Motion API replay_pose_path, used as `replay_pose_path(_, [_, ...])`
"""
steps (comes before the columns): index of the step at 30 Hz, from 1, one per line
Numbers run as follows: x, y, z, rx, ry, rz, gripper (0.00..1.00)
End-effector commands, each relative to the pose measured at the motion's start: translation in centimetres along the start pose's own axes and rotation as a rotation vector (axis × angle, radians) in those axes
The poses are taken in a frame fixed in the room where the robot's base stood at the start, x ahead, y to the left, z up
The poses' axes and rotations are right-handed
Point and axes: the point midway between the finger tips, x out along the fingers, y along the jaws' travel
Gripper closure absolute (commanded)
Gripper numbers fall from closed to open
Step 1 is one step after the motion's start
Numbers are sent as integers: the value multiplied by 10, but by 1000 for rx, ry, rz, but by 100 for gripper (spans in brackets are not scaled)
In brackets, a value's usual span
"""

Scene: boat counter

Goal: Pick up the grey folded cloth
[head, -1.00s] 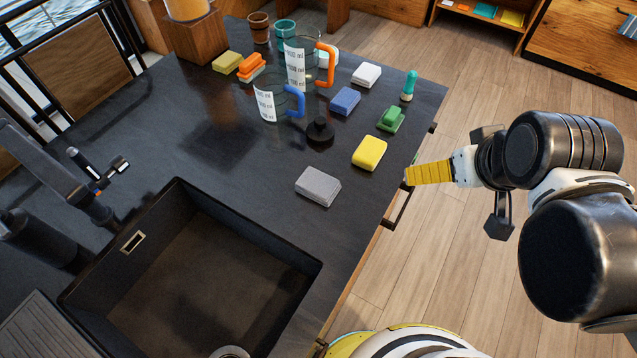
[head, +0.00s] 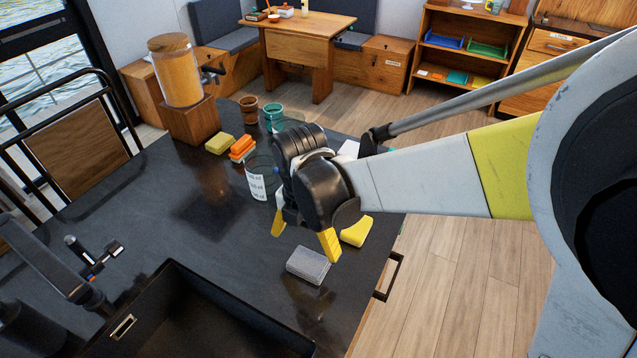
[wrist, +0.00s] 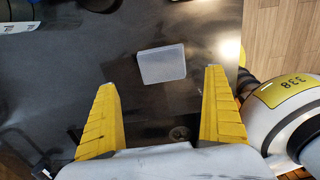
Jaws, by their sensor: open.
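The grey folded cloth (head: 308,266) lies flat on the dark counter, between the sink and the yellow sponge-like block. It also shows in the wrist view (wrist: 162,64), beyond and between the fingertips. My gripper (head: 305,238) is open, with its two yellow fingers spread and nothing between them. It hangs above the counter, just behind the cloth in the head view, and is apart from it. In the wrist view the gripper (wrist: 160,82) has a finger on each side below the cloth.
The black sink (head: 190,325) lies front left of the cloth. A yellow block (head: 356,231) sits close by on the right. My arm hides other items. The counter left of the cloth is clear.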

Motion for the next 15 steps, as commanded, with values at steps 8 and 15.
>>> replay_pose_path(8, [34, 0, 1, 4, -1, 1, 0])
replay_pose_path(15, [62, -5, 0, 4, -1, 2, 0])
